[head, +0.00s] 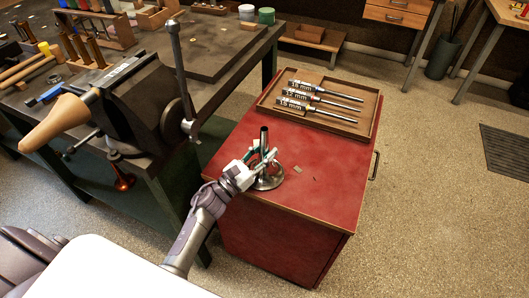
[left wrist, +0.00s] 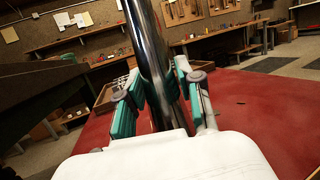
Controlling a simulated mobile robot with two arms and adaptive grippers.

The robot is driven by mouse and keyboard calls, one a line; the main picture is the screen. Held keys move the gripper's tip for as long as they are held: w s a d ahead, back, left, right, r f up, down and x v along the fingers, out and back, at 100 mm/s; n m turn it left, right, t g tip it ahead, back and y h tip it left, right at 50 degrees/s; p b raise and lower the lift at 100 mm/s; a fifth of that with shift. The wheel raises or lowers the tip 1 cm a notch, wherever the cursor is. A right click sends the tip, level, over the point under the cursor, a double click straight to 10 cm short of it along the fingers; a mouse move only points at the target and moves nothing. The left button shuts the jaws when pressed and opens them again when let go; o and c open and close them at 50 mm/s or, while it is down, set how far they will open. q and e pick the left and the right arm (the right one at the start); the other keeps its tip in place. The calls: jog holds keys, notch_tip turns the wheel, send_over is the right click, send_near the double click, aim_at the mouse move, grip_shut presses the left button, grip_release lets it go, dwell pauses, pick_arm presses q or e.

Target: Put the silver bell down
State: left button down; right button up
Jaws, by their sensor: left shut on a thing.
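The silver bell (head: 269,182) is upright on the red cabinet (head: 316,190), flared end down and narrow tube up. Its rim looks to be at the cabinet top; I cannot tell whether it rests fully or hovers slightly. My left gripper (head: 262,161) reaches in from the lower left and is shut around the bell's tube, above the flare. In the left wrist view the shiny tube (left wrist: 148,45) runs between the teal finger pads, and the flare is hidden behind my wrist. My right gripper is not in view.
A workbench (head: 236,54) with a vise (head: 160,105), holding a tan wooden cone (head: 58,121), stands to the left. The cabinet top right and front of the bell is mostly clear.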

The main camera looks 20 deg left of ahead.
pick_arm(q)
jog(key=shift+f, duration=0.25)
jog(key=c, duration=0.7)
grip_release()
jog(key=shift+c, duration=0.2)
jog(key=shift+s, duration=0.1)
jog(key=shift+s+a+f, duration=0.15)
jog(key=shift+s+f, duration=0.05)
jog(key=shift+s, duration=0.1)
jog(key=b+v, duration=0.2)
jog(key=v, duration=0.9)
jog(key=shift+a, duration=0.1)
